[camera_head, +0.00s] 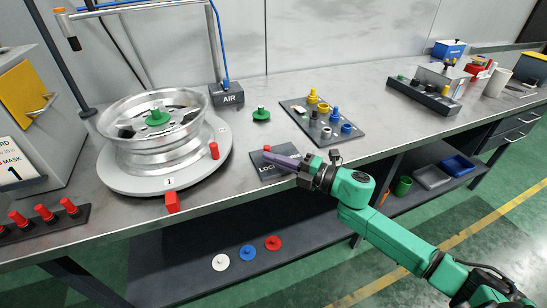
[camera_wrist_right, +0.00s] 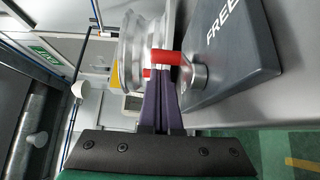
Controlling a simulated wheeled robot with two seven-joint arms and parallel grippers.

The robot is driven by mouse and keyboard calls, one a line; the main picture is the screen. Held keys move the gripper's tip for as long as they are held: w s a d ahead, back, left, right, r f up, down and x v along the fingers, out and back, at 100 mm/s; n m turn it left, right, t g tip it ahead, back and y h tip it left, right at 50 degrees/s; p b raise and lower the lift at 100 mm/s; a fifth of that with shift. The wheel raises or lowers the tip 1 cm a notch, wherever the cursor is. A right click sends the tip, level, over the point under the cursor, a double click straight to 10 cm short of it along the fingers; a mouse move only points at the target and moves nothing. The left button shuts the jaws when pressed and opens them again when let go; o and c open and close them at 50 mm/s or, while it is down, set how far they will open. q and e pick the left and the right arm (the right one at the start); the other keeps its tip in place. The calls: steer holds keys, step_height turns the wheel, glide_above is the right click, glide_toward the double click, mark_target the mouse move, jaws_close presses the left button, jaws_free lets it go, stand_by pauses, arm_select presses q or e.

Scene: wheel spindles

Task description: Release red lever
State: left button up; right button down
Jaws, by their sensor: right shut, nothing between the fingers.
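The red lever (camera_head: 267,149) stands on a dark plate (camera_head: 266,172) at the bench's front edge. The plate's lettering is partly covered in the head view. In the right wrist view the red lever (camera_wrist_right: 166,57) joins a grey metal pivot (camera_wrist_right: 197,76) on the plate, marked "FREE" (camera_wrist_right: 224,22). My right gripper (camera_head: 272,157) is shut and empty, its purple fingers lying across the plate. Its fingertips (camera_wrist_right: 163,72) are close to the lever; I cannot tell if they touch it. My left gripper is out of view.
Left of the plate, a silver wheel (camera_head: 155,145) with a green knob sits on a round turntable (camera_head: 150,186) with red pegs. An AIR box (camera_head: 228,97), a green knob (camera_head: 261,114) and a tray of coloured parts (camera_head: 297,107) stand behind.

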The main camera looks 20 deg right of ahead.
steer(key=shift+w+m+t+h+p, duration=0.3)
steer(key=shift+m+t+h+p, duration=0.2)
steer(key=shift+m+t+h, duration=0.65)
steer(key=shift+w+r+h, duration=0.1)
steer(key=shift+w+h, duration=0.05)
steer(key=shift+h, duration=0.5)
steer(key=m+t+h, duration=0.1)
steer(key=m+h, duration=0.1)
steer(key=h, duration=0.1)
steer(key=shift+w+d+m+t+p, duration=0.1)
steer(key=shift+w+m+t+p, duration=0.2)
steer(key=shift+w+m+t, duration=0.05)
steer(key=m+h, duration=0.1)
steer(key=h, duration=0.1)
steer(key=w+m+h, duration=0.1)
steer(key=m+h, duration=0.1)
steer(key=d+m+t+h+b, duration=0.1)
steer(key=h, duration=0.2)
steer(key=shift+w, duration=0.15)
steer(key=shift+w+d, duration=0.25)
steer(key=shift+d, duration=0.2)
stand_by(0.3)
